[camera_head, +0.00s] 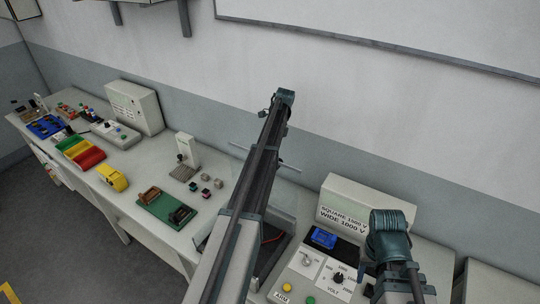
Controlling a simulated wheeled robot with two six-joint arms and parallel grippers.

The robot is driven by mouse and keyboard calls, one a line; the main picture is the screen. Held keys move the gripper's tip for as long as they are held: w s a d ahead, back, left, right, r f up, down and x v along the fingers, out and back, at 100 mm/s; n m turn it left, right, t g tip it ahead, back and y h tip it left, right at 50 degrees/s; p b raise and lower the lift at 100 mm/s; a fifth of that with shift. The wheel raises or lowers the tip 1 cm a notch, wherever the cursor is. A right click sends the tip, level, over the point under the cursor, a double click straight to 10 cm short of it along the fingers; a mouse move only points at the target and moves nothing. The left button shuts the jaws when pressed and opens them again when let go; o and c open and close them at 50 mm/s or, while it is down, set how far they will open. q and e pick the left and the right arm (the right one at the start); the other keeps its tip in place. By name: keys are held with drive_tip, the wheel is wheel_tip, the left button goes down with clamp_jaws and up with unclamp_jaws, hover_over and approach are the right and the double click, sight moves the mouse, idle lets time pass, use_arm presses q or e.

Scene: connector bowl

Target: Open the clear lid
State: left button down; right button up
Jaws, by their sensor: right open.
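A clear, see-through cover (284,222) stands over a dark tray with an orange wire, right of the middle of the bench. My left arm crosses in front of it and hides much of it, so I cannot tell how its lid sits. My left gripper cannot be made out clearly at the arm. My right gripper (368,276) is open at the lower right, beside the panel with the dial. It is partly hidden by my right arm and apart from the clear cover.
A control panel (310,276) with a dial and coloured buttons lies in front of a white labelled box (362,200). A green board (167,212), yellow tape dispenser (113,178) and coloured bins (80,152) stand to the left. Bare bench shows left of the clear cover.

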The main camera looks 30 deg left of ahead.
use_arm(q)
drive_tip(key=c, duration=0.8)
unclamp_jaws()
drive_tip(key=shift+a, duration=0.1)
